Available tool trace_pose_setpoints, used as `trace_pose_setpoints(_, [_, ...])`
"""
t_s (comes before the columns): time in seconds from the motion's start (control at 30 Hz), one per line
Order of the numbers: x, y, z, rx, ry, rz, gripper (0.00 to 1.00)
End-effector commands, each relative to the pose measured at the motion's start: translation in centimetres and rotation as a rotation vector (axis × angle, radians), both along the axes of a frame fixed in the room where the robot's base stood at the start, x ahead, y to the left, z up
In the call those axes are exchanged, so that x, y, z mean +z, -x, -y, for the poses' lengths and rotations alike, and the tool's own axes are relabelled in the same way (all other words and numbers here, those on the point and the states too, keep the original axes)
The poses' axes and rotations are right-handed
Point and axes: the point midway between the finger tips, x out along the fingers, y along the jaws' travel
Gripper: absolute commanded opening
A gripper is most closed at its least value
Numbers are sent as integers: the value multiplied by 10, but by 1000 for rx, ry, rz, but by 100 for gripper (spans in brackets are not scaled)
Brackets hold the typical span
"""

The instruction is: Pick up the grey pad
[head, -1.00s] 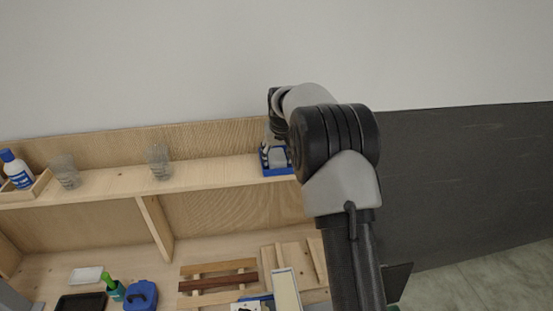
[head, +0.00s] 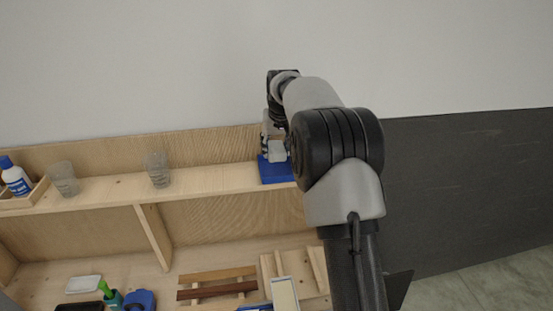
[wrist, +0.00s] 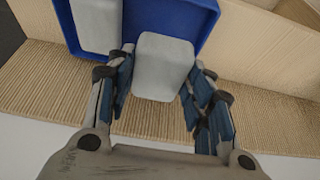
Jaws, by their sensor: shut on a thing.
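A light grey block-shaped pad (wrist: 163,66) sits between the fingers of my gripper (wrist: 160,82) in the wrist view. The gripper is shut on it. In the head view the held pad (head: 277,151) shows just above the blue tray (head: 278,176) on the shelf. The tray also shows in the wrist view (wrist: 210,18), behind the pad. A second grey pad (wrist: 97,22) lies inside the tray at its left side. My arm hides part of the tray's right side in the head view.
Two clear cups (head: 157,170) and a white-and-blue bottle (head: 16,178) in a wooden box stand left on the shelf (head: 215,180). The wall rises close behind. Wooden slats (head: 217,283) and a blue item (head: 141,299) lie on the lower bench.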

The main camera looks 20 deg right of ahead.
Motion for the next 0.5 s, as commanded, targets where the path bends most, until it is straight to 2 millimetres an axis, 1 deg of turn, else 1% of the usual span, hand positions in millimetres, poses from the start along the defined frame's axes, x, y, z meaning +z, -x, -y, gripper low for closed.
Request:
trace_pose_setpoints(0.03, [16, -1, 0, 0, 1, 6, 28])
trace_pose_setpoints(0.2, [64, -1, 0, 0, 1, 5, 28])
trace_pose_setpoints(0.4, [108, -1, 0, 0, 0, 2, 28])
trace_pose_setpoints(0.5, [123, -1, 0, 0, 0, 1, 28])
